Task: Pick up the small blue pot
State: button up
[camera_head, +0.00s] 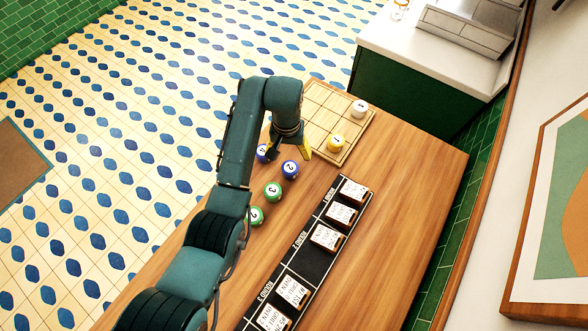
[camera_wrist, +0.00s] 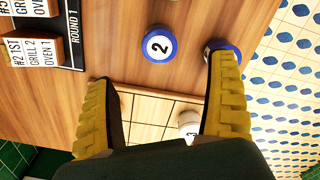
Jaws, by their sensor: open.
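Two small round blue pots stand on the wooden table. One, marked 2 (camera_head: 290,169), stands just on the near side of my gripper. The other, marked 4 (camera_head: 262,152), is partly covered by my gripper in the head view. In the wrist view the 2 pot (camera_wrist: 160,46) stands ahead of the gap between my fingers, apart from both. The 4 pot (camera_wrist: 222,46) shows right at the right fingertip; I cannot tell if they touch. My gripper (camera_head: 289,156) is open and empty, its yellow-padded fingers (camera_wrist: 163,74) wide apart.
Green pots marked 3 (camera_head: 273,191) and 2 (camera_head: 256,215) stand nearer. A gridded wooden tray (camera_head: 318,101) beyond holds a white pot (camera_head: 359,108), a yellow pot (camera_head: 335,143) and another white pot (camera_wrist: 189,122). A black ticket board (camera_head: 316,256) lies right. Tabletop farther right is clear.

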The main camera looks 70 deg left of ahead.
aim_at(290, 167)
notch_tip(290, 167, down, 8)
jog(key=shift+f+b, duration=0.1)
jog(key=shift+b, duration=0.3)
jog(key=f, duration=0.3)
jog(key=f+b, duration=0.1)
jog(key=f, duration=0.1)
jog(key=shift+w+a, duration=0.25)
jog(key=shift+w, duration=0.05)
jog(key=shift+c, duration=0.4)
jog(key=shift+r, duration=0.1)
jog(key=c, duration=1.3)
